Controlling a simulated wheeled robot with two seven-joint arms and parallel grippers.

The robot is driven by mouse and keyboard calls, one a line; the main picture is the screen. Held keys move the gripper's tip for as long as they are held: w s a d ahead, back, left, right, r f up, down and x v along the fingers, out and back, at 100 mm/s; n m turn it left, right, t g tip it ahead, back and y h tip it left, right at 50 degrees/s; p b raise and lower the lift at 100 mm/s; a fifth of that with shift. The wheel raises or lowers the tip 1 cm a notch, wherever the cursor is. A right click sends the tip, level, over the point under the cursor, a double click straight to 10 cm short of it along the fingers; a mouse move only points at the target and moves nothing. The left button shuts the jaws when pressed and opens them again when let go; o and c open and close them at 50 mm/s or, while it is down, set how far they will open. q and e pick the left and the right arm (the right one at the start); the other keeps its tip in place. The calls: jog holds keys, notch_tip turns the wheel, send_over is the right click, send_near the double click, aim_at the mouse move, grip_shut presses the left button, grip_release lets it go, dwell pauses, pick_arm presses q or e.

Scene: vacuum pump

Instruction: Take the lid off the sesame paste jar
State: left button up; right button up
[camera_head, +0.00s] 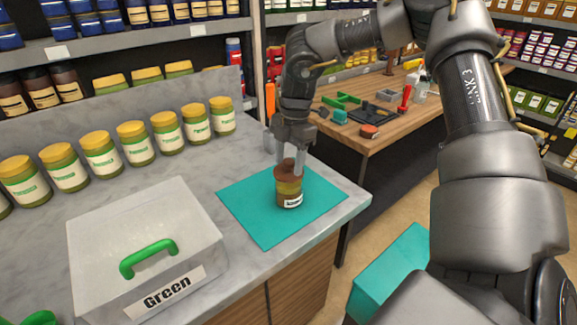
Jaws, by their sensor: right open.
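The sesame paste jar (289,192) stands upright on a teal mat (251,221) on the marble counter. It has a brown lid (287,172), a yellowish-brown body and a white label near its base. My right gripper (289,168) points down over the jar, its fingers at the level of the lid. The fingers are open and straddle the lid; whether either one touches it is hard to tell. The gripper hides part of the lid. My left gripper does not show.
A white box labelled Green (195,212) with a green handle stands to the left. A row of yellow-lidded jars (136,143) lines the back of the counter. A wooden workbench (371,137) with tools stands behind. The mat around the jar is clear.

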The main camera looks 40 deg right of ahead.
jog(key=shift+a+f, duration=0.1)
jog(key=shift+f, duration=0.25)
jog(key=shift+s, duration=0.1)
jog(key=shift+c, duration=0.3)
jog(key=c, duration=1)
jog(key=shift+o, duration=0.2)
jog(key=shift+r, duration=0.2)
jog(key=shift+r, duration=0.6)
notch_tip(320, 180, up, 10)
jog(key=f+b, duration=0.1)
notch_tip(320, 180, up, 18)
jog(key=p, duration=1.1)
send_over(288, 160)
jog(key=shift+f, duration=0.2)
